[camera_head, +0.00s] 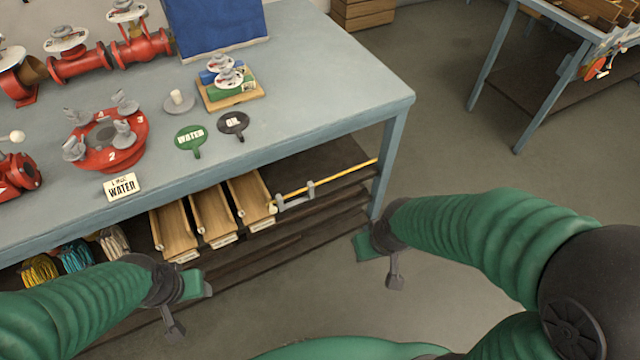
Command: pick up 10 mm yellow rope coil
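A yellow rope coil (40,270) lies on the lower shelf under the workbench at the far left, partly hidden below by my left arm. A teal rope coil (75,256) and a pale rope coil (114,241) lie to its right. The thickness of the yellow rope cannot be read. My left gripper (190,308) is to the right of the coils, in front of the shelf, with its fingers apart and nothing between them. My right gripper (378,267) is near the bench's front right leg, also with fingers apart and empty.
The blue-grey workbench (330,95) carries red valve parts (108,140), a "WATER" card (122,186) and green and black tags (190,139). Wooden trays (213,215) and a yellow rod (325,182) sit on the shelf.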

